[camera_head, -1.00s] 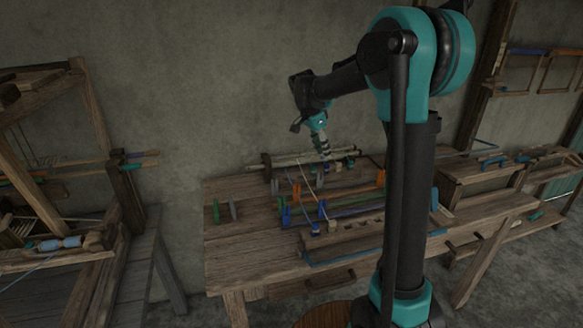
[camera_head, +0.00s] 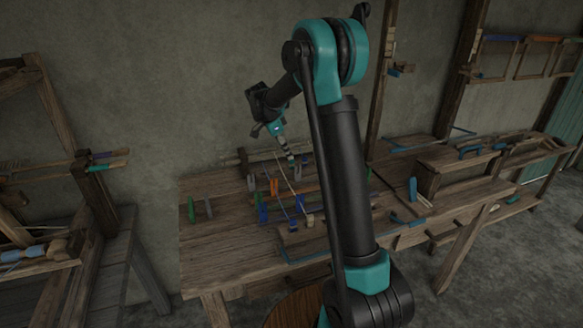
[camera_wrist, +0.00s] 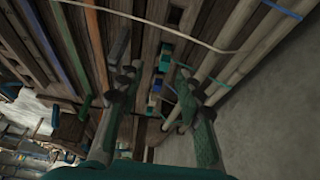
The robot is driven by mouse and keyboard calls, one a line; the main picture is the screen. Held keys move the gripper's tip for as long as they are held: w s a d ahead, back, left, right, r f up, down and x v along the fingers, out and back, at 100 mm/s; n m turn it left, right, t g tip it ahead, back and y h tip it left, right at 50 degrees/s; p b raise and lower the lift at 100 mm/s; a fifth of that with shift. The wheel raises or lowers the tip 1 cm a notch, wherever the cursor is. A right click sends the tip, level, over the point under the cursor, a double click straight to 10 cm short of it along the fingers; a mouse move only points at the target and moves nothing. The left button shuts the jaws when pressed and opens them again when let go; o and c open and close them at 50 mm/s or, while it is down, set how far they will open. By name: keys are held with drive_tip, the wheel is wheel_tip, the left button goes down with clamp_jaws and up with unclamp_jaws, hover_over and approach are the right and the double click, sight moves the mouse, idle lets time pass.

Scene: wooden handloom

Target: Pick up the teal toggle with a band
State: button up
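In the wrist view, small teal pieces lie between and beyond my gripper's fingers (camera_wrist: 158,84). In the head view my gripper (camera_head: 290,158) points down over the back of the wooden workbench (camera_head: 215,262); the toggle is too small to tell there.
Green (camera_head: 190,209), orange (camera_head: 275,188) and blue (camera_head: 263,212) upright pieces stand on the bench. Pale rods (camera_wrist: 245,50) run beside the wall in the wrist view, and a pale cord (camera_wrist: 160,22) crosses above. A wooden stand (camera_head: 440,172) occupies the bench's right. The bench's front left is clear.

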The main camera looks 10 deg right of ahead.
sight(292, 160)
drive_tip(key=shift+w+x, duration=0.2)
drive_tip(key=shift+x, duration=1.35)
drive_tip(key=shift+w+x, duration=0.2)
drive_tip(key=shift+x, duration=1.4)
drive_tip(key=shift+c, duration=0.6)
drive_tip(key=shift+r, duration=0.1)
clamp_jaws()
